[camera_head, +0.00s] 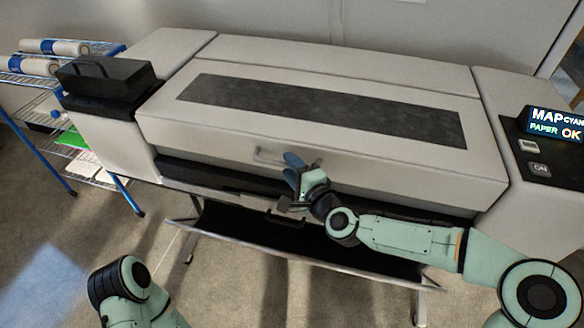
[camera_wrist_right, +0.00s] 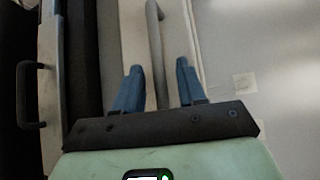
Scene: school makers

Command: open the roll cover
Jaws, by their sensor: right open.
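The roll cover (camera_head: 225,119) is the light grey front panel of a wide printer, with a dark strip on its top; it looks closed. Its bar handle (camera_head: 270,158) is at the middle of the lower front. My right gripper (camera_head: 292,165) is at the handle's right end, fingers pointing toward it. In the right wrist view the handle (camera_wrist_right: 156,50) runs between the two open blue fingers (camera_wrist_right: 158,85), which do not appear to be closed on it. My left gripper is not in view; only part of my left arm shows at the bottom left.
A lit display panel (camera_head: 556,125) is on the printer's right end. A black box (camera_head: 104,78) sits on the left end. A dark catch basket (camera_head: 250,228) hangs below. A wire shelf (camera_head: 62,112) with paper rolls stands at the left. The floor in front is clear.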

